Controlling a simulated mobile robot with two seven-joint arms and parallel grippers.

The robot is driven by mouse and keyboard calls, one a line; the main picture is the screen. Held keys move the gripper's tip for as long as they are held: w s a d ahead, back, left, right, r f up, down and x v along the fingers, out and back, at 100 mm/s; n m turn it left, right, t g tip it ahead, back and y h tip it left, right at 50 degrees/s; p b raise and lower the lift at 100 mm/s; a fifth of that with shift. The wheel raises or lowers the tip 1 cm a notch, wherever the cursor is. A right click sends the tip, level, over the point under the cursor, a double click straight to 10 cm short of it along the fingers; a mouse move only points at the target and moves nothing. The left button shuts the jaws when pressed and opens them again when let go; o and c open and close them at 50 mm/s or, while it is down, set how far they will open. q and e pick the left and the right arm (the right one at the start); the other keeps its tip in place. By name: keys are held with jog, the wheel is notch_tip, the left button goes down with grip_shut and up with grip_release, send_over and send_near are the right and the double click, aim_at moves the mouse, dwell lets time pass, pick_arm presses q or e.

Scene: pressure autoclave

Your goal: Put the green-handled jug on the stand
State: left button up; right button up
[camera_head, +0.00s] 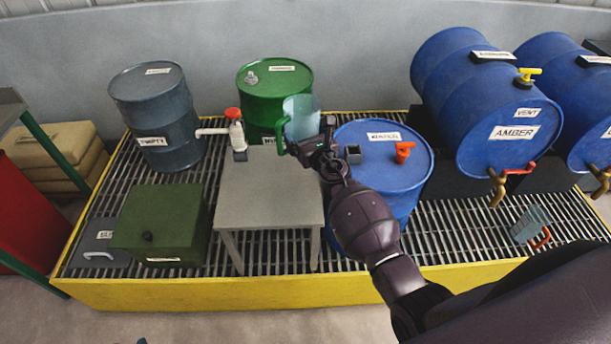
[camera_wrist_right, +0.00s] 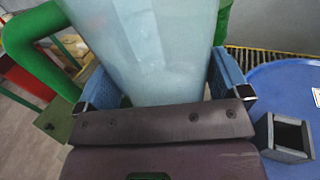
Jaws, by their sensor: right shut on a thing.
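The jug (camera_head: 303,117) is a translucent pale blue vessel with a green handle (camera_head: 282,134) on its left side. My right gripper (camera_head: 312,143) is shut on the jug, near its lower part. In the right wrist view the jug body (camera_wrist_right: 150,45) sits between the blue finger pads, with the green handle (camera_wrist_right: 38,45) at the left. The jug looks upright, over the back right corner of the small grey stand (camera_head: 265,196). I cannot tell whether its base touches the stand. My left gripper is not in view.
A red-topped pump (camera_head: 236,132) is at the stand's back left corner. A green drum (camera_head: 275,88) is behind, a blue drum (camera_head: 375,170) to the right with an orange tap (camera_head: 403,151). A green box (camera_head: 160,222) is to the left. The stand's top is mostly clear.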

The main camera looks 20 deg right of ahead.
notch_tip(320, 180, down, 14)
jog(key=b, duration=1)
jog(key=shift+r, duration=0.25)
jog(key=shift+f+b, duration=0.2)
jog(key=shift+b, duration=0.15)
jog(key=shift+r, duration=0.25)
jog(key=shift+f, duration=0.3)
jog(key=o, duration=0.6)
jog(key=shift+s+r, duration=0.1)
jog(key=shift+r, duration=0.25)
jog(key=s, duration=0.6)
jog(key=s+d, duration=0.1)
jog(key=s, duration=0.3)
jog(key=shift+s+d+f+p, duration=0.1)
jog(key=shift+f+p, duration=0.05)
jog(key=shift+p, duration=0.25)
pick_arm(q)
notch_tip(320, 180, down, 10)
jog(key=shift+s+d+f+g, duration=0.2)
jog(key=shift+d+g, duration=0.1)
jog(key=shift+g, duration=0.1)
pick_arm(e)
jog(key=shift+s+d, duration=0.1)
jog(key=shift+s, duration=0.7)
